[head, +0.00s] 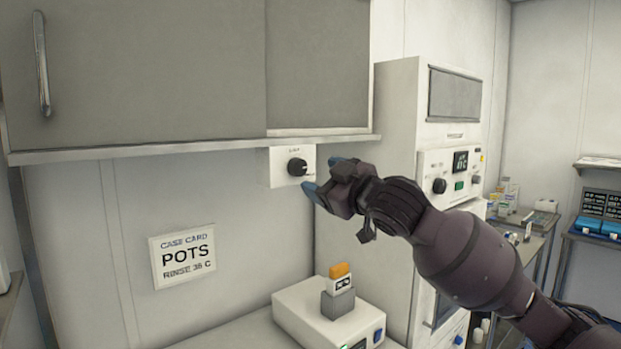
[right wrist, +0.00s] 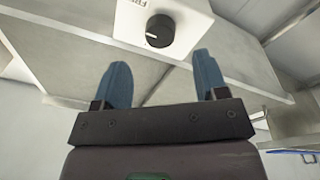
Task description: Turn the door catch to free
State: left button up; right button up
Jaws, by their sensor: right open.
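The door catch is a black round knob (head: 297,167) on a white plate (head: 279,168) under the edge of the wall cupboard. In the right wrist view the knob (right wrist: 160,31) shows a white pointer line and sits just beyond and between my fingertips. Part of a word shows on its plate (right wrist: 185,10). My right gripper (head: 322,177) is open, with blue fingertips, just to the right of the knob. In the right wrist view the gripper (right wrist: 161,75) is empty, with a gap to the knob. My left gripper is not in view.
The grey wall cupboard (head: 150,70) overhangs the plate. A case card reading POTS, RINSE 38 C (head: 182,256) is on the wall. A white device (head: 300,313) with an orange-topped block stands below. A tall white cabinet (head: 397,130) with knobs is at the right.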

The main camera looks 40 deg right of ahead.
jog(key=shift+s+d+f+b, duration=0.1)
jog(key=shift+s+f+b, duration=0.05)
jog(key=shift+s, duration=1)
jog(key=shift+s+d+f+b, duration=0.1)
jog(key=shift+s+b, duration=0.05)
jog(key=shift+s, duration=0.95)
